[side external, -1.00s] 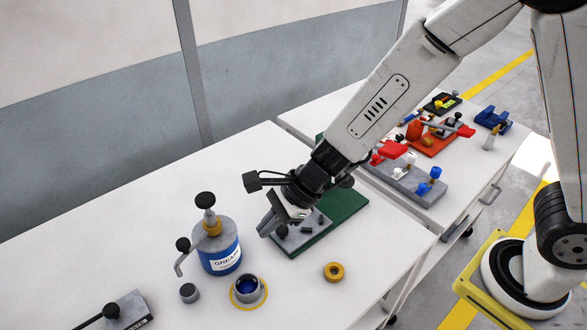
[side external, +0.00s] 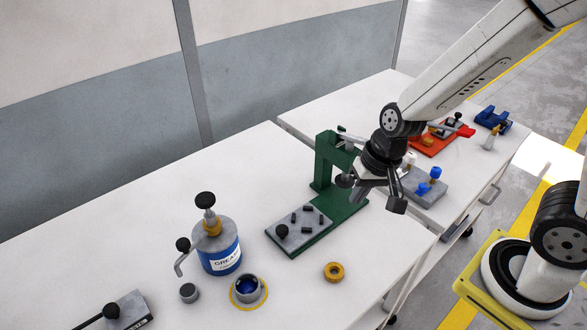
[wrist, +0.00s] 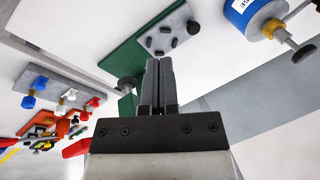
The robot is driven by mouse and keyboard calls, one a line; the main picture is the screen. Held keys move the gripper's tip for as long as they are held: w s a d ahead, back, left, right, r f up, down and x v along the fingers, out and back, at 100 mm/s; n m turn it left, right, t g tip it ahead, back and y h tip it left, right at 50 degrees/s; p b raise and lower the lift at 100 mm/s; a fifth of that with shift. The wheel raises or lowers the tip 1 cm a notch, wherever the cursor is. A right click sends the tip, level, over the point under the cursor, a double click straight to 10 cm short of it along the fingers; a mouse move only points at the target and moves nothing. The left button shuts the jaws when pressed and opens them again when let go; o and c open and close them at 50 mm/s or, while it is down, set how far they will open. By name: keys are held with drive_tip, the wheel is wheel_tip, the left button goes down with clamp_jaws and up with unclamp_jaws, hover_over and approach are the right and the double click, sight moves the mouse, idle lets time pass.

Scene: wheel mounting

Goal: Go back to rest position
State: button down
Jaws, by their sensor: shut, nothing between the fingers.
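My gripper (side external: 360,194) is raised above the right part of the near table, in front of the green stand. Its fingers (wrist: 159,82) are together in the wrist view, with nothing between them. The green stand (side external: 327,160) has a green base with a grey plate (side external: 300,229) on it. The plate carries several dark studs and a black knob, and no wheel is on it. The plate also shows past the fingertips in the wrist view (wrist: 167,32). My wrist and gripper hide part of the stand's right side in the side view.
A blue grease can (side external: 220,247), a grey cap (side external: 189,293), a blue-lined cup (side external: 247,288) and a yellow ring (side external: 333,271) stand on the near table (side external: 130,230). The second table behind holds a grey block with blue knobs (side external: 424,190) and a red fixture (side external: 432,143).

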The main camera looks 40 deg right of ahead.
drive_tip(key=s+d+n+h, duration=0.2)
drive_tip(key=d+n, duration=0.3)
drive_tip(key=d, duration=0.1)
drive_tip(key=shift+r, duration=0.4)
